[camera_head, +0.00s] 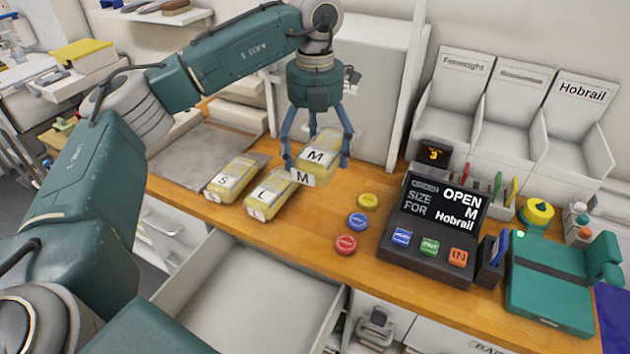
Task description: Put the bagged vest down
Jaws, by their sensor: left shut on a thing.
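My left gripper (317,160) is shut on the bagged vest marked M (323,144), a yellow and grey pack with a white M label on top and another on its front end. It is held over the wooden counter (330,213), and its front end overlaps the L pack in the picture. I cannot tell if its underside touches the counter. The bagged vest marked L (279,183) and the one marked S (238,172) lie on the counter to its left. My right gripper is not in view.
A dark console (425,235) reads OPEN, SIZE M, FOR Hobrail. Yellow, blue and red discs (346,244) lie left of it. White bins stand behind, one labelled Hobrail (570,125). An open, empty-looking drawer (245,300) juts out below. A teal device (550,285) sits right.

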